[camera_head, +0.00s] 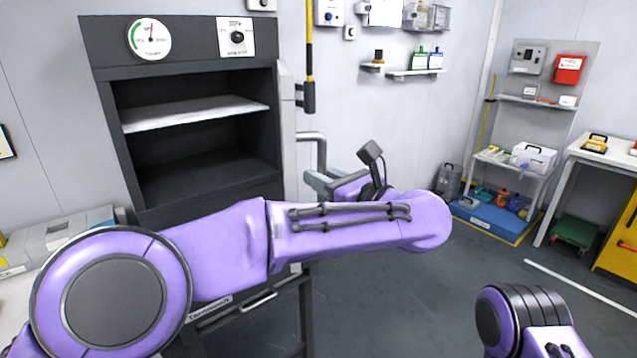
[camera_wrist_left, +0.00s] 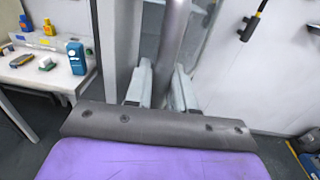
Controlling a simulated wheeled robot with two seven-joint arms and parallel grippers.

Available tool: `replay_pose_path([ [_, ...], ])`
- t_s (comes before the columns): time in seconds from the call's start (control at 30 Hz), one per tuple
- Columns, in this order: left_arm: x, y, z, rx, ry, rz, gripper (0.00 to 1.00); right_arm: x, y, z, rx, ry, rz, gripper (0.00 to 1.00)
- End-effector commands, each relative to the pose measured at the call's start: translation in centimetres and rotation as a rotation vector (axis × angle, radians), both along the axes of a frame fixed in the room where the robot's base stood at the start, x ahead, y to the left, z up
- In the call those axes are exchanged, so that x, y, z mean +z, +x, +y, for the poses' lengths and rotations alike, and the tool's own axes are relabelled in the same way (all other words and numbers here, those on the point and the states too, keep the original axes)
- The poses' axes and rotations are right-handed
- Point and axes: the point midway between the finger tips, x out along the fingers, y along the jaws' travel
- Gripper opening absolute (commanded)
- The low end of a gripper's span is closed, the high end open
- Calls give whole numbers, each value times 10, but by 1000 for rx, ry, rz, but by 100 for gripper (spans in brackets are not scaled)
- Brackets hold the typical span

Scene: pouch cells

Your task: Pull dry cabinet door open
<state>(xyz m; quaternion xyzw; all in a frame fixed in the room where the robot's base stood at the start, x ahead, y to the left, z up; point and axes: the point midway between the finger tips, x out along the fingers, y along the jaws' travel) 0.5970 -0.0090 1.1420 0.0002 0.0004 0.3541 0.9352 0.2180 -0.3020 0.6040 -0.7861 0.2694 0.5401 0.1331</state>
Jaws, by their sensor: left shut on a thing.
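The dry cabinet (camera_head: 185,30) is dark grey, and I see into its shelved interior. Its door (camera_head: 287,150) stands open at the right side, seen nearly edge-on. A grey bar handle (camera_head: 312,136) sticks out from the door to the right. My left gripper (camera_head: 318,180) is at the lower part of this handle, partly hidden behind my purple forearm. In the left wrist view, the fingers of my left gripper (camera_wrist_left: 160,90) are closed on either side of the upright handle bar (camera_wrist_left: 172,40). My right arm shows at the lower right, but its gripper is out of view.
A white shelf (camera_head: 195,113) is inside the cabinet. Wall shelves with small bottles (camera_head: 420,60) hang at the back. A blue platform (camera_head: 490,220) with items and a white table (camera_head: 600,155) stand at the right. The grey floor (camera_head: 400,300) between is mostly clear.

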Motion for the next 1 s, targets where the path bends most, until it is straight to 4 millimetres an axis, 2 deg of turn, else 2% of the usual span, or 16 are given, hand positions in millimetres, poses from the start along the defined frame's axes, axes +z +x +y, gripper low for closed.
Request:
replay_pose_path([
  [0.37, 5, 2, 4, 6, 2, -9, 0, 1, 0, 0, 0, 0, 0, 0],
  [0.4, 5, 2, 4, 7, 1, -9, 36, 1, 0, 0, 0, 0, 0, 0],
  [0.43, 5, 2, 4, 7, 1, -9, 41, 1, 0, 0, 0, 0, 0, 0],
  [0.77, 5, 2, 3, 6, -1, -6, 41, -2, 0, 0, 0, 0, 0, 0],
  [0.87, 18, 2, 4, 7, -3, -10, 41, -10, 0, 0, 0, 0, 0, 0],
  [0.93, 33, 3, 5, 8, -6, -12, 41, -17, 0, 0, 0, 0, 0, 0],
  [1.0, 51, -12, 4, 6, -1, -13, 41, -21, 0, 0, 0, 0, 0, 0],
])
